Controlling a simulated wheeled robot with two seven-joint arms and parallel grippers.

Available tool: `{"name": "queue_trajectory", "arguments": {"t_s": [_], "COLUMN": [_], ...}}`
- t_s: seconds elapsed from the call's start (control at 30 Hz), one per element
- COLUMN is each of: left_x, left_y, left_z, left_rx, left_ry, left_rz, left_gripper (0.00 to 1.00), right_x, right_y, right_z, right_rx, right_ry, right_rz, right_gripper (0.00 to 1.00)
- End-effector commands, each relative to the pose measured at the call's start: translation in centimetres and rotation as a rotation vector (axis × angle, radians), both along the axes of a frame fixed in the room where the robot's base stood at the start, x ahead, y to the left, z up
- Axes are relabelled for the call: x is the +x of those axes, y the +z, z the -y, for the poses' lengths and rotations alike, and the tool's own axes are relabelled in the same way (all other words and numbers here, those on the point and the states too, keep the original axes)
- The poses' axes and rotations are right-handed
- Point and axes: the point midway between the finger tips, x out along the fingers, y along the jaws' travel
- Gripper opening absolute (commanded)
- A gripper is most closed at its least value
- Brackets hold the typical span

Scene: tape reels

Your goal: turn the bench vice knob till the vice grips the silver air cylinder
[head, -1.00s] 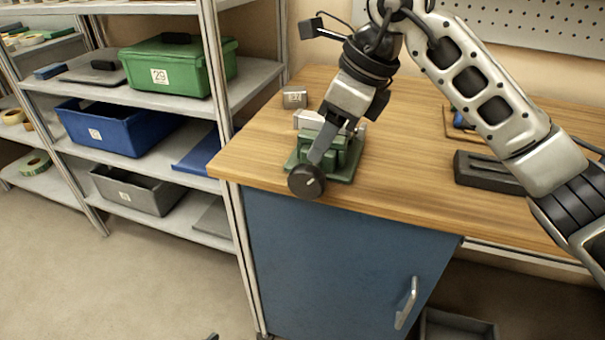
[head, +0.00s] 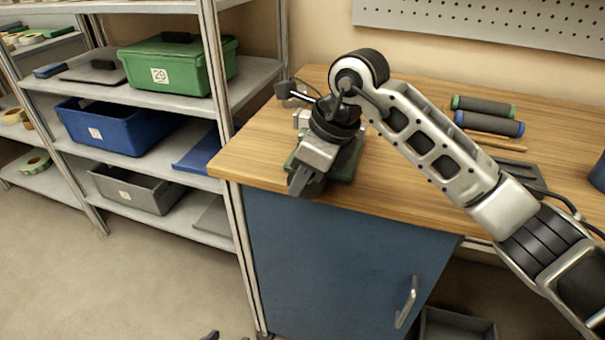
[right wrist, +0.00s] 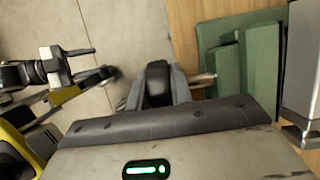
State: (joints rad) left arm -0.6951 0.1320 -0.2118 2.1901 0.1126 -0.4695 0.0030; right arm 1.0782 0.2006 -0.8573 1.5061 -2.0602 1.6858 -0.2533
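The green bench vice (head: 345,162) sits at the left front corner of the wooden bench, partly hidden behind my right gripper. My right gripper (head: 302,182) points down at the vice's front end. In the right wrist view its fingers stand on both sides of the black knob (right wrist: 158,84), closed on it. A thin shaft joins the knob to the green vice body (right wrist: 250,58). The silver air cylinder (head: 301,118) shows in part behind my wrist, by the vice jaws; its contact with the jaws is hidden. Dark tips at the head view's bottom edge may be my left gripper (head: 228,336).
Two dark rolls with green (head: 484,106) and blue (head: 490,123) ends lie at the bench's back right, near a dark tray (head: 515,172). A shelf rack with a green box (head: 190,65) and a blue bin (head: 120,135) stands left. The bench's front middle is clear.

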Motion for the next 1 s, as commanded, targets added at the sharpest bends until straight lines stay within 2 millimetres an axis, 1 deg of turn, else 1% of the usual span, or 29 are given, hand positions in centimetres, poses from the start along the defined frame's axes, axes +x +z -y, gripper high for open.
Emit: {"name": "queue_trajectory", "arguments": {"t_s": [0.07, 0.23, 0.43, 0.57, 0.87, 0.9, 1.0], "left_x": [0.0, 0.0, 0.1, 0.2, 0.1, -0.2, 0.2], "left_y": [0.0, -0.2, -1.2, -2.2, -4.2, -4.5, -7.6], "left_z": [0.0, 0.0, 0.0, 0.0, 0.2, 0.3, 1.3], "left_rx": [0.000, 0.000, 0.000, 0.004, 0.006, 0.004, 0.002], "left_ry": [0.000, 0.000, 0.000, -0.002, -0.013, -0.019, -0.055], "left_rz": [0.000, 0.000, 0.006, 0.021, 0.070, 0.069, 0.008], "left_gripper": [0.44, 0.44, 0.44, 0.44, 0.44, 0.44, 0.44], "right_x": [0.0, 0.0, 0.0, 0.0, -0.1, -0.2, -0.2], "right_y": [0.0, 0.0, -0.4, -0.6, -0.7, -0.7, -0.5], "right_z": [0.0, 0.0, 0.2, 0.3, 0.6, 0.6, 0.7], "right_rx": [0.000, 0.004, 0.052, 0.121, 0.336, 0.363, 0.428], "right_ry": [0.000, 0.000, -0.001, -0.001, -0.002, -0.001, -0.002], "right_rz": [-0.001, 0.000, 0.017, 0.040, 0.109, 0.119, 0.139], "right_gripper": [0.00, 0.00, 0.00, 0.00, 0.00, 0.00, 0.00]}}
